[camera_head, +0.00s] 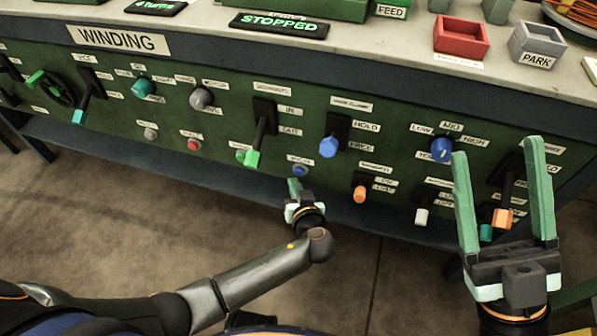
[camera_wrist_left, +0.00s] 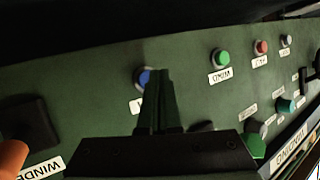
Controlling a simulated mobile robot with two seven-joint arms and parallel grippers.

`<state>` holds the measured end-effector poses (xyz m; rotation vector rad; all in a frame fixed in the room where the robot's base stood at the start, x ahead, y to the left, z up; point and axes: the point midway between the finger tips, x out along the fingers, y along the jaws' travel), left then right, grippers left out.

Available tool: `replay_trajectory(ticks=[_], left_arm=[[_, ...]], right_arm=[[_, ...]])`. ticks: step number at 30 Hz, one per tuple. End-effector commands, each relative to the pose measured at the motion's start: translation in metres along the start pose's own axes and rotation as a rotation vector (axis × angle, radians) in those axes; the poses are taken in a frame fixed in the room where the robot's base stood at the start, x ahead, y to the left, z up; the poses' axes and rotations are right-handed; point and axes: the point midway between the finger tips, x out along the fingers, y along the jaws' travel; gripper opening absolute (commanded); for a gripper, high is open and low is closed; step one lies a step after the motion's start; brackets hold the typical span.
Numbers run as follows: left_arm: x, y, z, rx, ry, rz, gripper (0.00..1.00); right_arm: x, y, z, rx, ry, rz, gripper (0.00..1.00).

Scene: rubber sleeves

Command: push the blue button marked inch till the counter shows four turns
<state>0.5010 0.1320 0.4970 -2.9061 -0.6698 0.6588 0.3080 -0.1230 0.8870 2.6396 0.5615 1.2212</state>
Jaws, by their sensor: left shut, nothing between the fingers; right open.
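The blue button (camera_head: 300,174) sits low on the green panel, with a small label above it that looks like INCH. In the left wrist view the blue button (camera_wrist_left: 142,77) is partly hidden behind my fingers. My left gripper (camera_head: 295,184) is shut and empty, its tips just below and in front of the button; I cannot tell whether they touch it. It also shows in the left wrist view (camera_wrist_left: 160,72). The counter (camera_head: 157,7), at the top edge, appears to read "4 turns". My right gripper (camera_head: 494,148) is open and empty before the panel's right side.
A display (camera_head: 280,24) reads STOPPED. A green-tipped lever (camera_head: 252,157) is left of the button, a blue-knobbed lever (camera_head: 328,147) above right and an orange knob (camera_head: 360,194) right. A red tray (camera_head: 461,42) and grey PARK tray (camera_head: 537,46) stand on the bench top.

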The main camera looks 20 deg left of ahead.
Motion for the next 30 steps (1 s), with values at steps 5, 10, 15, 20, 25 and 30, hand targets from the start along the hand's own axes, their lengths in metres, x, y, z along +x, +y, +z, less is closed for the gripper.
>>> replay_trajectory(ticks=[5, 10, 15, 20, 25, 30], left_arm=[[-0.002, -0.001, 0.001, 0.000, -0.001, 0.000, 0.00], [-0.014, -0.008, 0.007, 0.001, -0.002, 0.000, 0.00], [-0.028, -0.015, 0.014, 0.001, -0.002, 0.000, 0.00], [-0.038, -0.020, 0.020, 0.001, -0.001, 0.000, 0.00], [-0.040, -0.021, 0.021, -0.001, 0.000, 0.000, 0.00], [-0.040, -0.021, 0.021, 0.000, 0.001, 0.000, 0.00]], right_arm=[[0.001, 0.000, -0.001, 0.000, 0.000, 0.000, 0.72], [0.005, 0.002, -0.005, 0.000, 0.000, 0.000, 0.72], [0.009, 0.004, -0.008, 0.001, 0.000, 0.000, 0.72], [0.011, 0.005, -0.010, 0.001, 0.000, 0.000, 0.72], [0.011, 0.005, -0.010, 0.001, 0.000, 0.000, 0.72], [0.011, 0.005, -0.010, 0.001, 0.000, 0.000, 0.72]])
